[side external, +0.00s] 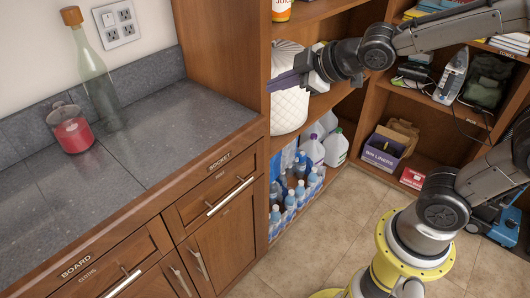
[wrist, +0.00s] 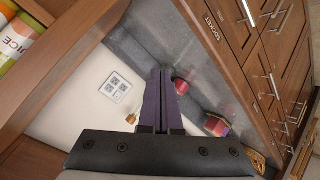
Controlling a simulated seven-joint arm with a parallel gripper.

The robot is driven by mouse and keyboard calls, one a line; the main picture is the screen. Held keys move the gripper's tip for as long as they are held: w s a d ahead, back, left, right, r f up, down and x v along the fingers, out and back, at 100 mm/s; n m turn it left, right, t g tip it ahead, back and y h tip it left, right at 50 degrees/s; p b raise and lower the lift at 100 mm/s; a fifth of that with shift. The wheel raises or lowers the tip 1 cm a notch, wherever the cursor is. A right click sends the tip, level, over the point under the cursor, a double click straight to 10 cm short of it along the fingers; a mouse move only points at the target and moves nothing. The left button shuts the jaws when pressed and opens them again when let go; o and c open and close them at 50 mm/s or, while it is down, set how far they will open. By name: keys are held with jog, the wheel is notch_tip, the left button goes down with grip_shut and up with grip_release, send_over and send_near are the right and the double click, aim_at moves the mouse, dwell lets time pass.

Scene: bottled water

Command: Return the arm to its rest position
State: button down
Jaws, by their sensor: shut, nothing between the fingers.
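My gripper (side external: 275,83) is beside the front edge of the tall wooden shelf unit, at the height of its middle shelf. It also shows in the wrist view (wrist: 159,75), where the two purple fingers are pressed together with nothing between them. My arm reaches in from the right, in front of the shelves. In the side view a pack of bottled water (side external: 294,197) stands on the lowest shelf, below my gripper and apart from it.
A grey counter (side external: 170,135) at left holds a corked glass bottle (side external: 96,80) and a glass with red contents (side external: 71,128). A white jar (side external: 289,100) is right behind my gripper. The shelf side panel (side external: 225,50) is close to the fingers. The tiled floor (side external: 330,235) in front is clear.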

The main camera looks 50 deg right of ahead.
jog(key=s+d+r+m+h, duration=0.2)
jog(key=s+d+m, duration=0.2)
jog(key=s, duration=0.5)
jog(key=s+f+m+g+y, duration=0.1)
jog(key=s+f+m+g, duration=0.4)
jog(key=s, duration=0.6)
jog(key=shift+s+a+f, duration=0.2)
jog(key=shift+s+a, duration=0.1)
jog(key=shift+s, duration=0.05)
